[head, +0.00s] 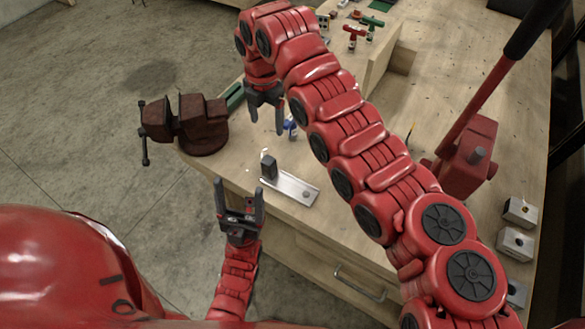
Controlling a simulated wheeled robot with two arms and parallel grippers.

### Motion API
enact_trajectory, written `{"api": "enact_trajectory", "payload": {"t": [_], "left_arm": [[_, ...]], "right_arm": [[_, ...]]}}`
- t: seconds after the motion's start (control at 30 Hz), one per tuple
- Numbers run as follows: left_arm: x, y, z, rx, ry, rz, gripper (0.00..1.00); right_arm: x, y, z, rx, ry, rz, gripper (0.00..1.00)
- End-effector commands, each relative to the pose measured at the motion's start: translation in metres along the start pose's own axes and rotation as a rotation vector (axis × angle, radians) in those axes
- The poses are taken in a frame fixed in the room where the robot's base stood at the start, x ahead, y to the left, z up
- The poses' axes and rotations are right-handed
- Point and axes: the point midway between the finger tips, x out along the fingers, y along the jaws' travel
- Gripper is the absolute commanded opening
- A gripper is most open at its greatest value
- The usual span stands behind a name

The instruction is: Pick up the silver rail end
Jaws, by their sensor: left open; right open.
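A flat silver piece with a dark upright block at one end (292,189) lies on the near edge of the wooden bench; it looks like the silver rail end. My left gripper (239,188) is open and empty, in front of the bench edge, to the left of and slightly below the silver piece in the picture. My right gripper (266,124) is open, pointing down over the bench, above the silver piece in the picture. Its height over the bench is hard to tell. No gripper touches the silver piece.
A dark red vise (190,122) sits at the bench's left corner. A small blue-and-white item (290,127) stands behind my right gripper. A red lever tool (467,157) and several silver blocks (520,211) are on the right. A drawer handle (360,284) juts from the front.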

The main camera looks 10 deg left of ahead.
Motion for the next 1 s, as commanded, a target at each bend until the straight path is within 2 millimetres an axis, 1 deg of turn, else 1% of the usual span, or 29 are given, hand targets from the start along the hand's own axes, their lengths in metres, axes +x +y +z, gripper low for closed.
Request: {"api": "enact_trajectory", "payload": {"t": [0.07, 0.13, 0.27, 0.43, 0.6, 0.63, 0.7, 0.77, 0.83, 0.9, 1.0], "left_arm": [[0.002, 0.0, 0.0, 0.0, 0.0, 0.0, 0.79], [0.005, 0.0, -0.001, 0.0, 0.0, 0.0, 0.79], [0.012, -0.001, -0.002, 0.0, 0.0, 0.0, 0.79], [0.019, -0.001, -0.003, 0.0, 0.0, 0.0, 0.79], [0.013, -0.001, -0.002, 0.0, 0.0, 0.0, 0.79], [0.007, 0.0, -0.001, 0.0, 0.0, 0.0, 0.79], [0.001, 0.0, 0.0, 0.0, 0.0, 0.0, 0.79], [-0.002, 0.0, 0.0, 0.0, 0.0, 0.0, 0.79], [0.007, 0.0, -0.001, 0.0, -0.001, 0.0, 0.79], [0.009, -0.001, -0.002, 0.0, 0.0, 0.0, 0.79], [0.011, -0.001, -0.002, 0.0, 0.0, 0.0, 0.79]], "right_arm": [[-0.001, -0.003, -0.004, -0.021, 0.005, -0.021, 0.79], [0.005, -0.004, -0.005, -0.023, 0.009, -0.026, 0.79], [0.022, -0.005, -0.005, -0.02, 0.011, -0.024, 0.79], [0.049, -0.005, -0.006, -0.018, 0.01, -0.025, 0.79], [0.077, -0.005, -0.006, -0.02, 0.005, -0.024, 0.79], [0.085, -0.005, -0.006, -0.019, 0.006, -0.024, 0.79], [0.095, -0.006, -0.005, -0.017, 0.005, -0.023, 0.79], [0.102, -0.006, -0.005, -0.018, 0.004, -0.022, 0.79], [0.106, -0.006, -0.005, -0.017, 0.005, -0.024, 0.79], [0.114, -0.007, -0.005, -0.017, 0.006, -0.024, 0.79], [0.119, -0.006, -0.004, -0.017, 0.005, -0.021, 0.79]]}}
